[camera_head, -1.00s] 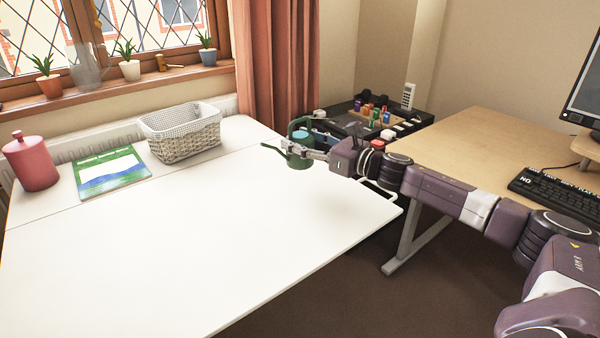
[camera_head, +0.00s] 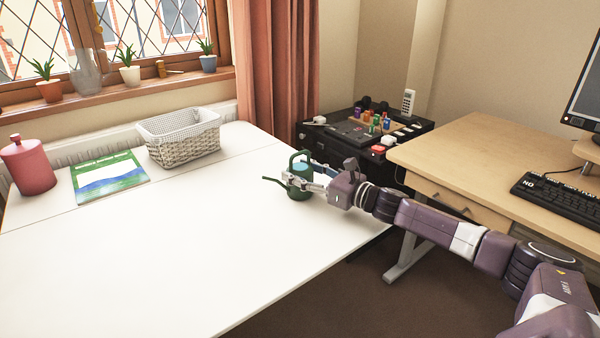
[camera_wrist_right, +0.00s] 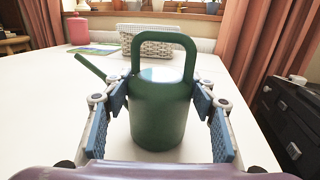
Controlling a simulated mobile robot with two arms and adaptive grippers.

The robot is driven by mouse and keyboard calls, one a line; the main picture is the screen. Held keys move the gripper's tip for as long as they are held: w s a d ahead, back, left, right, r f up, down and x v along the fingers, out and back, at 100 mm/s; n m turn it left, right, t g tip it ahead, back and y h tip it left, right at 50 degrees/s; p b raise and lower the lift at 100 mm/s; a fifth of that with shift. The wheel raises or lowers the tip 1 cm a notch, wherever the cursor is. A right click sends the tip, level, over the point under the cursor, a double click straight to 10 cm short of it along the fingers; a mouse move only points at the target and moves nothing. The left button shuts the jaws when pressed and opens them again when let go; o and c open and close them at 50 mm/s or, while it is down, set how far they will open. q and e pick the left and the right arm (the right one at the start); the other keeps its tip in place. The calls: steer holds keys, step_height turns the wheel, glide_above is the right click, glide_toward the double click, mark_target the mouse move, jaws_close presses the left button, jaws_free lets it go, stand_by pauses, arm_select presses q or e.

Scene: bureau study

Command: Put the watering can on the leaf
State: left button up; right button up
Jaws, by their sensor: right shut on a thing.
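The green watering can (camera_head: 301,188), with a loop handle and a spout pointing left, is upright near the right edge of the white tabletop. My right gripper (camera_head: 306,182) is shut on its body. In the right wrist view the can (camera_wrist_right: 160,112) stands between the two blue-padded fingers. I cannot tell whether its base touches the surface. A seam splits the white tabletop into a strip by the window and a broad front panel (camera_head: 170,260), which looks like the leaf. The can is over this front panel. My left gripper is not in view.
A black cabinet (camera_head: 345,135) with small items and a wooden desk (camera_head: 490,150) are on the right. The front panel is otherwise clear.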

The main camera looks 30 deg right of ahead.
steer(key=o, duration=1.5)
steer(key=shift+f, duration=0.1)
